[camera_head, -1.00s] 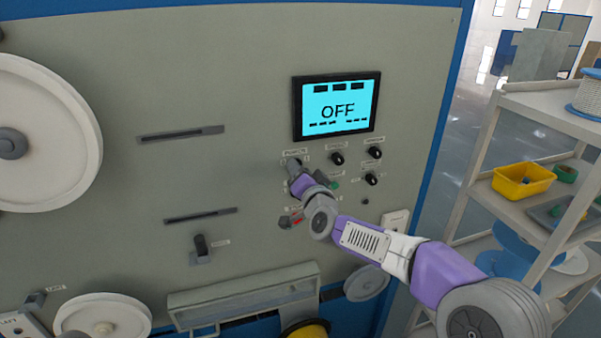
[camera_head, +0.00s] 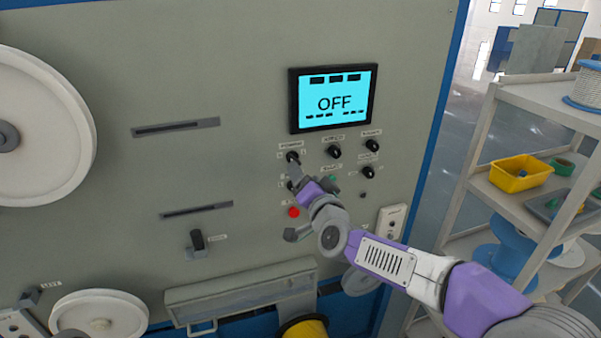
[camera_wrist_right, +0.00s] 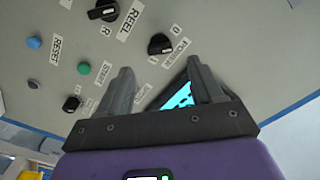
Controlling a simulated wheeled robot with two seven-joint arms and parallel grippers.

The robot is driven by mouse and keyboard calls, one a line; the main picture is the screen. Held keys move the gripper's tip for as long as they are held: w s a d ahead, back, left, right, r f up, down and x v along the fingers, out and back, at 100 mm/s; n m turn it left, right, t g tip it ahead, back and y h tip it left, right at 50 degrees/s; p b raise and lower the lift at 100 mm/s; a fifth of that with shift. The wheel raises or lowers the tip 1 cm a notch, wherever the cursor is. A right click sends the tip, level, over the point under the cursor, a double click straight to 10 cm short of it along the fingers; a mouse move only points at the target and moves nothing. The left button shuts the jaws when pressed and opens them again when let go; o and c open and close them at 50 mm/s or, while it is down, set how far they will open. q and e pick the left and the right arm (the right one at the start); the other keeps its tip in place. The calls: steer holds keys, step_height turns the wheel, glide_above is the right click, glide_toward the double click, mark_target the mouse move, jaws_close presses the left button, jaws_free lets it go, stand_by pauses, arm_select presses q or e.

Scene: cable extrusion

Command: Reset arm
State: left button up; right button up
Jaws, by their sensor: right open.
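In the head view my right arm comes in from the lower right. Its gripper (camera_head: 295,176) is just below the black power knob (camera_head: 292,157) on the grey machine panel. In the right wrist view the two grey fingers of my gripper (camera_wrist_right: 164,82) are spread and nothing is between them. The power knob (camera_wrist_right: 160,44), labelled "POWER", stands beyond the fingertips and appears apart from them. The screen (camera_head: 334,98) above reads "OFF" on cyan. My left gripper is not in view.
Black knobs (camera_head: 334,152) (camera_head: 372,146), a green button (camera_head: 333,178) and a red button (camera_head: 293,212) surround my gripper. A blue reset button (camera_wrist_right: 34,41) shows in the wrist view. A shelf rack (camera_head: 540,96) with a yellow bin (camera_head: 520,173) stands at right.

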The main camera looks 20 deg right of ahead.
steer(key=shift+s, duration=0.7)
